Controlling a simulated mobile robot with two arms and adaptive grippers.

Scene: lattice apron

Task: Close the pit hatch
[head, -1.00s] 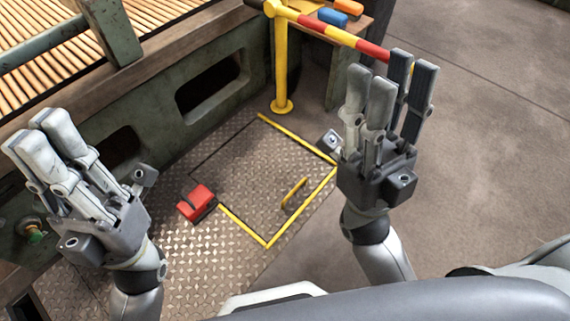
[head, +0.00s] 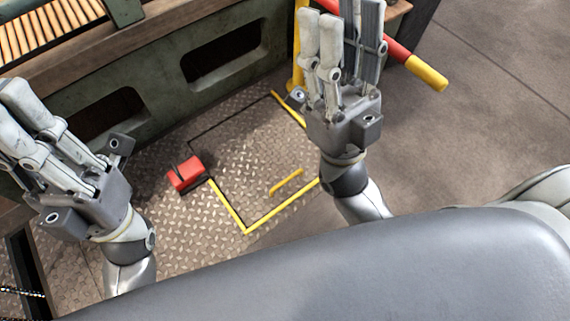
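The pit hatch (head: 235,155) is a tread-plate panel lying flat and level with the floor, as far as I can see. Yellow strips edge its right and near sides, and dark seams edge the others. A yellow handle bar (head: 287,181) is on it near its right edge. A red block (head: 187,174) is at its left corner. My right gripper (head: 343,45) is open and empty, raised above the hatch's right side and hiding part of that edge. My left gripper (head: 18,125) looks open and empty, to the left of the red block.
A green machine frame (head: 145,85) with slots and a wooden edge stands behind the hatch. A yellow post (head: 298,75) and a red-and-yellow barrier bar (head: 425,72) are behind my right gripper. Concrete floor (head: 480,125) is clear at the right.

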